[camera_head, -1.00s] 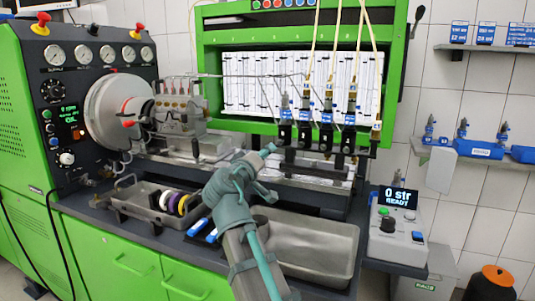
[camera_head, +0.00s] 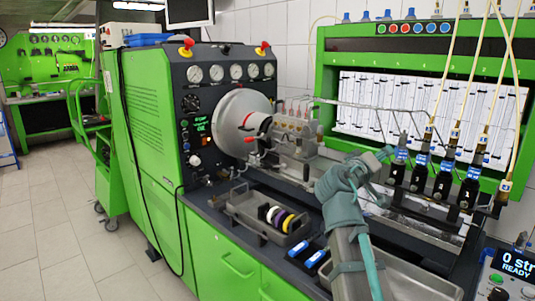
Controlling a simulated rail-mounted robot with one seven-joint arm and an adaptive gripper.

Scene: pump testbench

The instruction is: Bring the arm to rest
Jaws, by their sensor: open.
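My arm, wrapped in teal covering, reaches up from the bottom of the head view over the front of the bench. My gripper (camera_head: 384,157) is at its far end, small and partly hidden by the wrist. It appears open, with nothing seen in it. It shows in front of the metal trough and left of the row of injectors (camera_head: 421,170); I cannot tell its exact distance from them.
The green pump testbench (camera_head: 150,130) carries gauges and a chuck (camera_head: 240,118). A grey tray (camera_head: 245,208) with coloured rings and blue-ended tools (camera_head: 315,258) lie left of my arm. Open tiled floor (camera_head: 60,235) lies left.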

